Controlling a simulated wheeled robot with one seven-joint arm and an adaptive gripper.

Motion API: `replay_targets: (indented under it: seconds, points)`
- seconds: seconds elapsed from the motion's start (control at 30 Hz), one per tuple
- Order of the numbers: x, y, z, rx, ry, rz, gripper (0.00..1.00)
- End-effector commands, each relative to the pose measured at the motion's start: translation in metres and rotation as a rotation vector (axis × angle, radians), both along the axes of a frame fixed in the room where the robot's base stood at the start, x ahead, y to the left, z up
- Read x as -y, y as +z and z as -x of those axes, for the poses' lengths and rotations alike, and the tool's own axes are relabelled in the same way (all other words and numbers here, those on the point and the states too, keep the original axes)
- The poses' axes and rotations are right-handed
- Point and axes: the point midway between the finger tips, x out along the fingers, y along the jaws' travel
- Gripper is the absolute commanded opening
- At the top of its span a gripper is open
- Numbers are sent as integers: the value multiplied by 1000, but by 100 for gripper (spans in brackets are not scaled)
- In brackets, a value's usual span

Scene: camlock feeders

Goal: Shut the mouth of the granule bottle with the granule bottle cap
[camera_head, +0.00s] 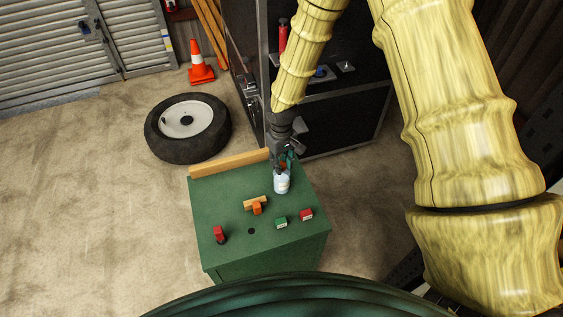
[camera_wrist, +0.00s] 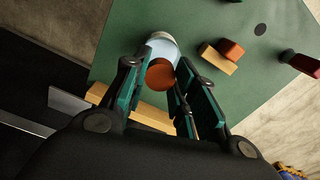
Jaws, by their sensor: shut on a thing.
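The granule bottle (camera_head: 282,184) is pale bluish-white and stands upright near the back right corner of the green-topped table. It also shows in the wrist view (camera_wrist: 165,45), partly covered by the cap. The granule bottle cap (camera_wrist: 160,75) is an orange-brown disc between my fingers. My gripper (camera_head: 284,161) points down right above the bottle. In the wrist view, my gripper (camera_wrist: 158,88) has its teal-padded fingers on both sides of the cap, shut on it. The cap overlaps the bottle's top in the picture; I cannot tell whether they touch. The bottle's mouth is hidden.
On the green table (camera_head: 215,195) are an orange piece with a wooden block (camera_head: 254,202), a green block (camera_head: 281,223), a red block (camera_head: 306,214) and a red object (camera_head: 219,234). A wooden strip (camera_head: 228,163) lines the back edge. A dark shelf (camera_head: 345,110) stands behind.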

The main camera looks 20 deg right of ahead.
Motion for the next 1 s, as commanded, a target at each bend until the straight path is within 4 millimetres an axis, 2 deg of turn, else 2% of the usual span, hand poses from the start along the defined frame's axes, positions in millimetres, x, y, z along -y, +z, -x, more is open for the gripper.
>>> replay_targets:
  seconds: [0.47,0.7,1.0]
  points:
    - [0,-1,0,-1,-5,0,0]
    - [0,-2,0,0,-208,1,0]
    - [0,-2,1,-2,-343,1,0]
